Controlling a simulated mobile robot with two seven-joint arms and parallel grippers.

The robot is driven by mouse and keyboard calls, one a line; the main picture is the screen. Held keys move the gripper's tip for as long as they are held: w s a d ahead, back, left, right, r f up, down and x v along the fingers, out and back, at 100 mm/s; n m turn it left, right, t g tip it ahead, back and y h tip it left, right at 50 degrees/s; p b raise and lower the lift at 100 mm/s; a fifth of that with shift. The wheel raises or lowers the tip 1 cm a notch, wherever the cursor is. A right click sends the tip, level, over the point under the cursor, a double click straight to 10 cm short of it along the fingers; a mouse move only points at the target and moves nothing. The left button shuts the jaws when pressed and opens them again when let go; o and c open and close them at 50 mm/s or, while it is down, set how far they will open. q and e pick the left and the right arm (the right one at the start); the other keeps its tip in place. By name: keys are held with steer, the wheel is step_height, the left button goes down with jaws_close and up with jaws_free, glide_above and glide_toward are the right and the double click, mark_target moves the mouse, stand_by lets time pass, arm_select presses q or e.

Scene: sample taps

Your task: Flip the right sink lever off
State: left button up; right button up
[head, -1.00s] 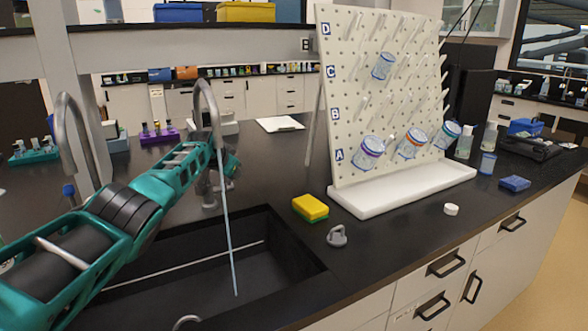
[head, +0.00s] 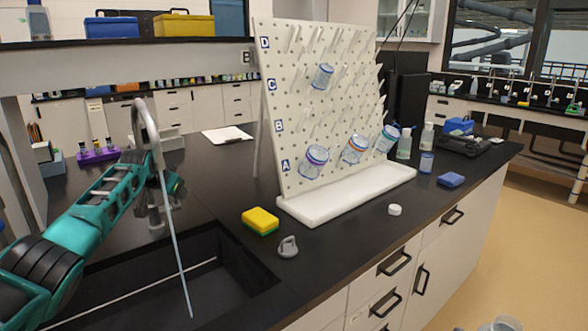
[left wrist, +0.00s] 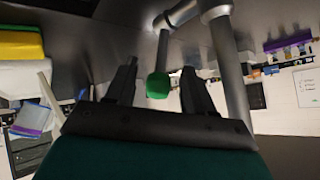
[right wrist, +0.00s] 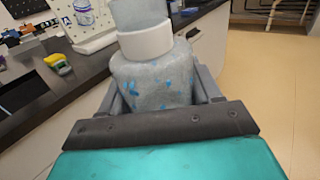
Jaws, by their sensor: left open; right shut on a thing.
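The grey sink tap (head: 144,112) stands behind the dark sink, and a thin stream of water (head: 176,245) runs from it into the basin. My left gripper (head: 160,180) is beside the tap, partly hidden by its own arm. In the left wrist view its fingers (left wrist: 158,88) are open, with a round green tip (left wrist: 158,85) showing between them; contact cannot be told. It looks like a lever's end. Grey fittings (head: 155,215) sit at the tap's base. My right gripper (right wrist: 155,100) is shut on a clear bottle (right wrist: 150,80) with blue marks and a white collar.
A yellow-green sponge (head: 260,220) and a grey fitting (head: 288,247) sit right of the sink (head: 235,262). A white pegboard rack (head: 300,110) with several clear containers stands behind them. A white cap (head: 395,210) and blue block (head: 451,180) lie on the right counter.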

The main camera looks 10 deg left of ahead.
arm_select(q)
steer(key=shift+v, duration=2.7)
arm_select(e)
steer(key=shift+r, duration=0.45)
arm_select(q)
steer(key=shift+c, duration=0.3)
